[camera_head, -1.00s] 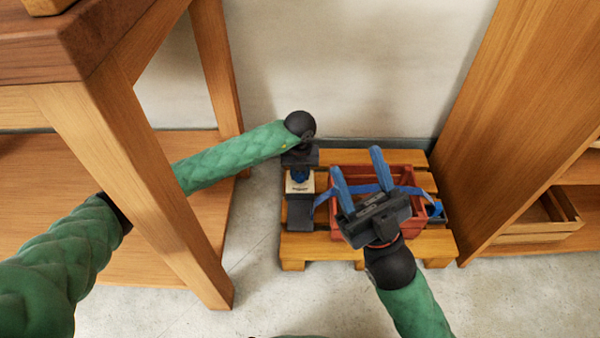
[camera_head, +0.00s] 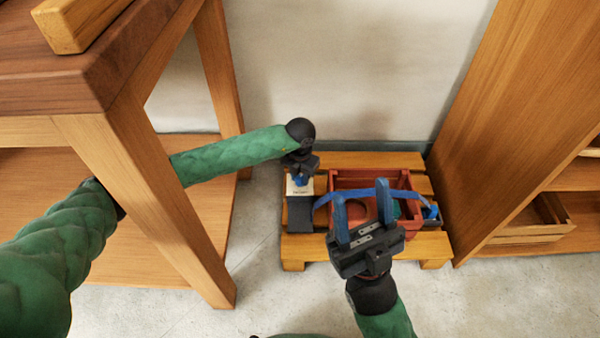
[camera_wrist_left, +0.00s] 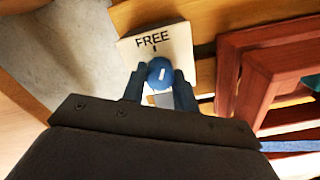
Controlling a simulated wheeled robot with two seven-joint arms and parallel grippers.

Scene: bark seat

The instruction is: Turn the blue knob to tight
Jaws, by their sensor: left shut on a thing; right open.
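The blue knob (camera_wrist_left: 160,74) sits on a white plate (camera_wrist_left: 178,42) marked FREE, with a short black line under the word. The white mark on the knob is close to that line and tilts slightly. My left gripper (camera_wrist_left: 159,88) is shut on the knob, one finger on each side. In the head view my left gripper (camera_head: 300,180) is over the white plate (camera_head: 293,189), and its fingers mostly hide the knob. The word for tight is not visible. My right gripper (camera_head: 362,194) is open and empty, fingers apart, in front of the red crate.
The red crate (camera_head: 405,177) and the plate stand on a low wooden pallet (camera_head: 420,246). A blue strap (camera_head: 322,201) lies across the crate. A wooden table leg (camera_head: 170,200) stands left, wooden shelving (camera_head: 520,100) right, and a wall behind. The floor in front is clear.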

